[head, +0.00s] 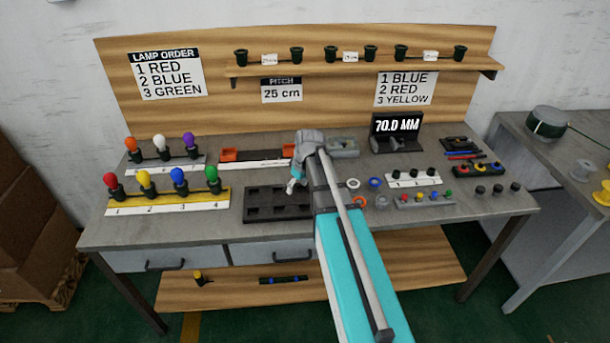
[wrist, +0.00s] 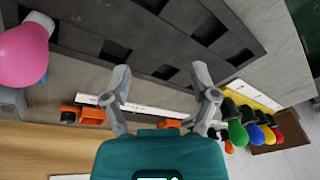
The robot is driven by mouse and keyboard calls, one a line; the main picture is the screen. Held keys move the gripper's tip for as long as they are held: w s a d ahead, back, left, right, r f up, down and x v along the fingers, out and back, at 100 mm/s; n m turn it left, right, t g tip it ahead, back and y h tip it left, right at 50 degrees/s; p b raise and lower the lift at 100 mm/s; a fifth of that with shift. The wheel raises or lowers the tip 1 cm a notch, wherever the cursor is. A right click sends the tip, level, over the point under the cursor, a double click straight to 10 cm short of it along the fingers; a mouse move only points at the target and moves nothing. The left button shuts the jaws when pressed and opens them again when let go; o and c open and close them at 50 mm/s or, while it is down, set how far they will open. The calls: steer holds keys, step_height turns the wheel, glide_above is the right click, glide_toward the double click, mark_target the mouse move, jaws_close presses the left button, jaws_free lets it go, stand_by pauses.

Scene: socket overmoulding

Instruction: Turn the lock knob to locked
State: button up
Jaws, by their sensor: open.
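I cannot make out for certain which part is the lock knob. A grey fixture (head: 345,150) at the back of the bench, just right of my wrist, has small raised parts too small to read. My gripper (head: 292,186) is above the bench by the dark compartment tray (head: 262,212), its fingers pointing down. In the wrist view my gripper (wrist: 160,78) has its two fingers wide apart with nothing between them. The tray (wrist: 180,30) fills the upper part of that view. A white rule with orange end blocks (wrist: 92,117) lies beyond the fingers.
Coloured lamps stand on a yellow numbered strip (head: 165,204) at the left. A black display (head: 397,126) reads 70.0 MM. Small rings, caps and a numbered white block (head: 412,181) crowd the right side. A pink bulb (wrist: 22,52) is close in the wrist view.

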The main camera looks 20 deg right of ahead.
steer(key=s+a+f+m+h+b, duration=0.1)
steer(key=s+a+f+m+b, duration=0.1)
steer(key=s+a, duration=0.3)
steer(key=s+a+f+m+g+b, duration=0.1)
steer(key=s+a+f+m+b, duration=0.1)
steer(key=s, duration=0.8)
steer(key=a+f+b, duration=0.1)
steer(key=a+f, duration=0.1)
steer(key=a, duration=0.1)
steer(key=shift+m+g+h, duration=0.3)
steer(key=shift+h, duration=0.1)
steer(key=shift+c, duration=0.3)
steer(key=shift+c, duration=0.9)
steer(key=shift+a, duration=0.1)
